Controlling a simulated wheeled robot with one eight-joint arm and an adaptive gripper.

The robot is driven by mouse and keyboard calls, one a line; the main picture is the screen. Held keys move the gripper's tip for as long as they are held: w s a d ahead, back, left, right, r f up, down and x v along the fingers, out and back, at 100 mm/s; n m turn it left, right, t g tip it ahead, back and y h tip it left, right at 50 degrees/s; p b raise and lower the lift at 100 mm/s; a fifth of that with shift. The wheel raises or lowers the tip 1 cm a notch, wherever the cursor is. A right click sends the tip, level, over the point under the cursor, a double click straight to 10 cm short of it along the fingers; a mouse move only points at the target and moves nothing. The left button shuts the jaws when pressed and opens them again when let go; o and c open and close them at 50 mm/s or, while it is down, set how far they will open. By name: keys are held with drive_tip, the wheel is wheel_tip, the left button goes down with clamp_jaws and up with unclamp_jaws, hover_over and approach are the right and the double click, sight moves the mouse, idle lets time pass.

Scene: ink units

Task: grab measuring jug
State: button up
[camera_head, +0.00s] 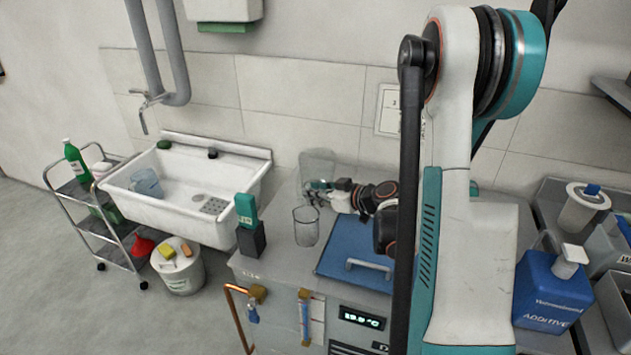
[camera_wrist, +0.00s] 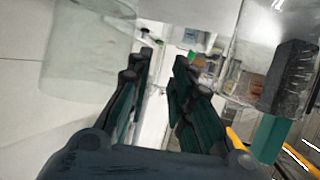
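A bluish see-through jug (camera_head: 147,183) lies in the white sink, left of my gripper. A large clear vessel (camera_head: 317,165) stands on the counter by the wall, and a smaller clear beaker (camera_head: 306,226) stands nearer the front; I cannot tell which is the measuring jug. My gripper (camera_head: 316,190) is low over the counter between these two, pointing left. In the wrist view my gripper (camera_wrist: 163,68) has its fingers apart with nothing between them. A clear vessel (camera_wrist: 85,50) is on the left there and another (camera_wrist: 245,50) on the right, both outside the fingers.
A blue lid with a handle (camera_head: 355,250) lies under my arm. A teal device on a black block (camera_head: 250,238) stands at the counter's left edge. The sink (camera_head: 165,215), a bucket (camera_head: 178,270) and a trolley (camera_head: 105,230) are further left. A blue additive bottle (camera_head: 550,295) stands right.

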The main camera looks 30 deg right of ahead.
drive_tip(key=w, duration=0.2)
drive_tip(key=w+a+b, duration=0.1)
drive_tip(key=w, duration=0.2)
drive_tip(key=shift+w+a, duration=0.3)
drive_tip(key=shift+a, duration=0.05)
drive_tip(key=shift+w+f+b, duration=0.25)
drive_tip(key=shift+w+b, duration=0.2)
drive_tip(key=shift+b, duration=0.05)
clamp_jaws()
